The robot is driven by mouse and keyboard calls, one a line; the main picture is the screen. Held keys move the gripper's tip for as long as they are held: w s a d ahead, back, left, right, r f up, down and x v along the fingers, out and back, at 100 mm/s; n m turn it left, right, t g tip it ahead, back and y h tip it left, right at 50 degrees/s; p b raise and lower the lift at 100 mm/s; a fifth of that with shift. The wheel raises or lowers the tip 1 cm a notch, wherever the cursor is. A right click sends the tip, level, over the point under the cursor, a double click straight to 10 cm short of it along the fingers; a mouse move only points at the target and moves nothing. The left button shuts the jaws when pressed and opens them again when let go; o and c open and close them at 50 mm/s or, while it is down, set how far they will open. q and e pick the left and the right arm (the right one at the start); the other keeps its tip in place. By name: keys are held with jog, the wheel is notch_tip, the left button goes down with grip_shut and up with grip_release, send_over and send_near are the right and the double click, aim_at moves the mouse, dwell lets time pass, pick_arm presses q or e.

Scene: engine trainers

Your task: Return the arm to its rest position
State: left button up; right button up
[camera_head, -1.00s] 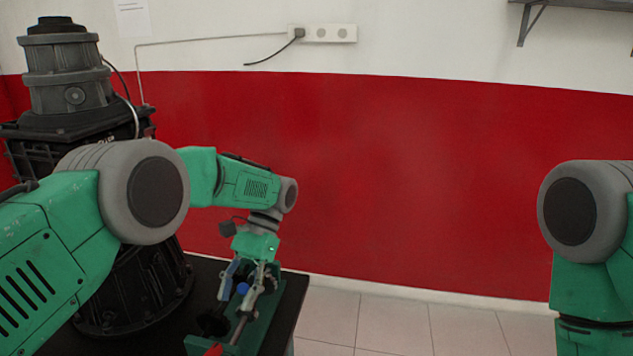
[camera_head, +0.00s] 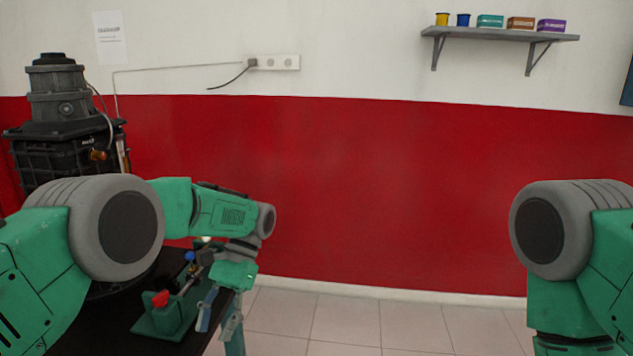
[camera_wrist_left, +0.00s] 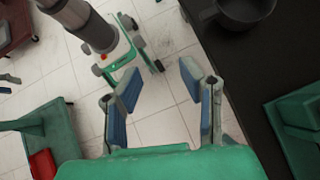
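My left arm (camera_head: 221,208) is green with grey joints and comes in from the left, bent at the elbow. My left gripper (camera_head: 217,316) hangs downward at the right edge of the black table, just right of the green fixture. In the left wrist view the left gripper (camera_wrist_left: 160,85) has its two blue-padded fingers spread, with only floor tiles between them. Of my right arm (camera_head: 565,240) only the upper links show at the right edge; its gripper is out of view.
The green fixture (camera_head: 160,318) with red and blue knobs stands on the black table (camera_head: 95,335). A dark engine unit (camera_head: 65,115) stands behind at left. A wall shelf (camera_head: 500,33) holds several small items. The tiled floor (camera_head: 345,320) between my arms is clear.

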pick_arm(q)
jog(key=s+d+f, duration=0.1)
jog(key=d+f, duration=0.3)
jog(key=f, duration=0.2)
jog(key=s+a+f+n+t+h+b, duration=0.1)
jog(key=s+a+f+t+b, duration=0.15)
jog(key=s+f, duration=0.55)
jog(key=s+a+f+t+h+b, duration=0.1)
jog(key=s+a+f+t+h, duration=0.3)
jog(key=f, duration=0.8)
jog(key=s+a+n+t+y+b, duration=0.1)
jog(key=s+a, duration=0.1)
jog(key=s, duration=0.7)
jog(key=s+a+n+t+b, duration=0.1)
jog(key=s+a, duration=0.2)
jog(key=s, duration=0.6)
jog(key=shift+s+a+f+n+y+b, duration=0.3)
jog(key=shift+s+a+f+n+y, duration=0.05)
jog(key=shift+f+n+y, duration=0.1)
pick_arm(e)
notch_tip(320, 180, down, 6)
jog(key=d, duration=0.1)
jog(key=shift+d+f, duration=0.15)
jog(key=shift+f, duration=0.05)
